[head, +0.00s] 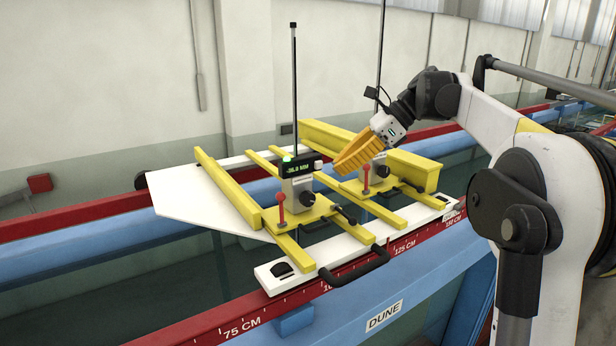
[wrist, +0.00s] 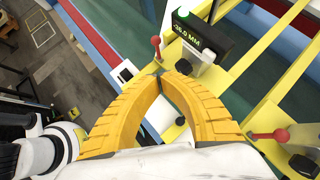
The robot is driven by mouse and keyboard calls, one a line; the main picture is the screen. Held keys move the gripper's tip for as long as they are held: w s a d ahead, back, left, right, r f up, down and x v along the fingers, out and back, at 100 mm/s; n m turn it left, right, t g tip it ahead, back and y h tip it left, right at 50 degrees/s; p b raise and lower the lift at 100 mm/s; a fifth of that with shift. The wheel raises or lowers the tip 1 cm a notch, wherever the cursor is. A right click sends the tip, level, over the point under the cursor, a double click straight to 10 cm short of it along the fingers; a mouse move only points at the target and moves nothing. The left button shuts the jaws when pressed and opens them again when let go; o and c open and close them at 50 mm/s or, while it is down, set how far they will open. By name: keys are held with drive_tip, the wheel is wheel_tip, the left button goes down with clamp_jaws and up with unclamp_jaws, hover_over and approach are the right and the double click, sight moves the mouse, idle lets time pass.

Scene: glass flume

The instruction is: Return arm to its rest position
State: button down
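My gripper (head: 342,168) has yellow ribbed fingers and hangs over the yellow-and-white carriage, at the end of my raised, bent arm. In the wrist view the two fingers of my gripper (wrist: 163,76) bow outward and meet at their tips, with nothing held between them. In the head view the fingers overlap the rear gauge post, so their exact distance from it is hard to tell.
The carriage (head: 345,243) spans the red flume rails (head: 240,318). It carries a front gauge with a lit display (head: 297,168), red-knobbed levers (head: 281,199) and tall thin rods (head: 294,90). A yellow box beam (head: 412,172) lies close to my gripper.

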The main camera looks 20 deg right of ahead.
drive_tip(key=s+a+f+n+t+h, duration=0.1)
drive_tip(key=s+a+f+n+h, duration=0.1)
drive_tip(key=s+a+f+n, duration=0.4)
drive_tip(key=s+a+f+n+h, duration=0.1)
drive_tip(key=s+a+n+h, duration=0.2)
drive_tip(key=s, duration=0.5)
drive_tip(key=s+f+n+t+h+b, duration=0.1)
drive_tip(key=s+f+n+t+h, duration=0.25)
drive_tip(key=s+f+n, duration=1.05)
wheel_tip(320, 180, down, 36)
drive_tip(key=m+b, duration=0.1)
drive_tip(key=b, duration=3.4)
drive_tip(key=shift+w+a, duration=0.35)
drive_tip(key=shift+w, duration=0.05)
